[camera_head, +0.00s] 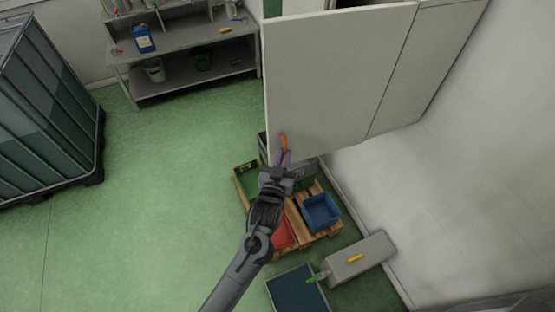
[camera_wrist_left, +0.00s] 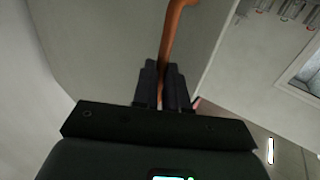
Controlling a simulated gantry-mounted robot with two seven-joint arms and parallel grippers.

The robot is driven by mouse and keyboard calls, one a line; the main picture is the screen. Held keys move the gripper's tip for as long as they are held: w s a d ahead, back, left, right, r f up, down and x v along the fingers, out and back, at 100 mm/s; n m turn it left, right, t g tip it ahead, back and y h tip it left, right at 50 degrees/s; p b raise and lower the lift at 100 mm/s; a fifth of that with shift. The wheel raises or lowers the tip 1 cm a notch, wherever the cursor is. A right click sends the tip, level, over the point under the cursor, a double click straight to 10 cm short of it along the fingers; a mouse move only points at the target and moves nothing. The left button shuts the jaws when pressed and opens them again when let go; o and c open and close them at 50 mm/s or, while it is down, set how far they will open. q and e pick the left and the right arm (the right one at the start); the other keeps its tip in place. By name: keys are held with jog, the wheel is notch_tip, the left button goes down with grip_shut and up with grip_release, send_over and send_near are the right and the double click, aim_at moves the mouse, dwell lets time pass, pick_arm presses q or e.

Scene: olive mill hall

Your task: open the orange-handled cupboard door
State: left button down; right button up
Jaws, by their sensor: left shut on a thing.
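The cupboard door (camera_head: 335,85) is a large pale grey panel in the upper middle of the head view. Its orange handle (camera_head: 284,143) is near the panel's lower left corner. My left gripper (camera_head: 282,160) reaches up to the handle from below. In the left wrist view the handle (camera_wrist_left: 176,32) runs down between the two dark fingers of my left gripper (camera_wrist_left: 164,72), which are shut on it. The door surface (camera_wrist_left: 120,40) fills the space behind them. I cannot tell whether the door stands ajar. My right gripper is not in view.
Below the door stand a wooden pallet (camera_head: 295,222), a blue crate (camera_head: 320,210) and a grey box (camera_head: 360,258). A caged tank (camera_head: 45,110) stands at left, a workbench (camera_head: 185,45) at the back. The green floor (camera_head: 165,190) between is clear.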

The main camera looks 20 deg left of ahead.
pick_arm(q)
jog(key=shift+s+d+f+h, duration=0.15)
jog(key=shift+d, duration=0.35)
jog(key=shift+s+d+f+h, duration=0.1)
jog(key=shift+d+h, duration=0.05)
jog(key=shift+d, duration=0.35)
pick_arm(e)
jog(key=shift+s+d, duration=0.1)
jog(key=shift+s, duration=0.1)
pick_arm(q)
jog(key=c, duration=1.5)
grip_release()
jog(key=shift+w+d+m, duration=0.1)
jog(key=shift+m, duration=0.2)
jog(key=o, duration=0.3)
jog(key=shift+w+d+r, duration=0.1)
jog(key=shift+d+r, duration=0.05)
jog(key=shift+d, duration=0.1)
jog(key=shift+a, duration=0.1)
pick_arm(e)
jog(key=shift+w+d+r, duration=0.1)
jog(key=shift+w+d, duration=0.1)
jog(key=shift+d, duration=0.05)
pick_arm(q)
jog(key=shift+a+r, duration=0.1)
jog(key=shift+r, duration=0.05)
